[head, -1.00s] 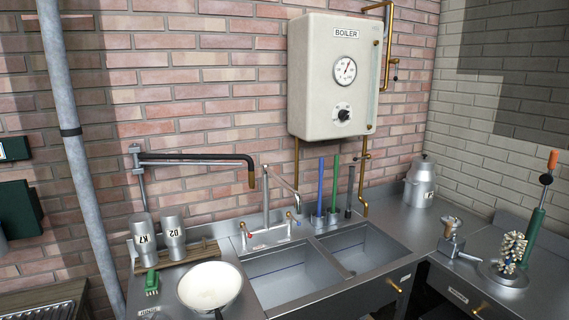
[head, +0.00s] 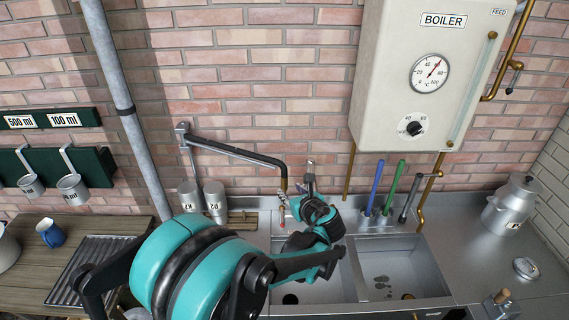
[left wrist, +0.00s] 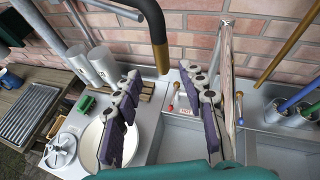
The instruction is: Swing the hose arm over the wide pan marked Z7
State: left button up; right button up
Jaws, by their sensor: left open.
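The hose arm (head: 240,152) is a black bar hinged on the brick wall, ending in a downturned brass nozzle (head: 284,184). In the left wrist view the hose arm (left wrist: 153,18) comes down from the top. My left gripper (head: 298,190) is near the nozzle in the head view. In the left wrist view my left gripper (left wrist: 165,110) has its purple-padded fingers wide apart, with the nozzle ahead of the gap. A wide pale pan (left wrist: 92,148) lies behind and left of the left finger. My arm hides it in the head view; no Z7 mark is readable. My right gripper is out of view.
A thin upright tap pipe (left wrist: 222,50) stands by the right finger above the sink (head: 400,262). Two metal canisters (head: 214,200) stand below the hose arm. A grey wall pipe (head: 122,105) is to the left. The boiler (head: 425,75) hangs at right.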

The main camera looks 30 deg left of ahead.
aim_at(285, 183)
pick_arm(q)
jog(key=shift+w+a+r+m, duration=0.25)
jog(key=shift+w+a+m, duration=0.15)
jog(key=shift+w+m, duration=0.15)
jog(key=x, duration=0.7)
grip_shut()
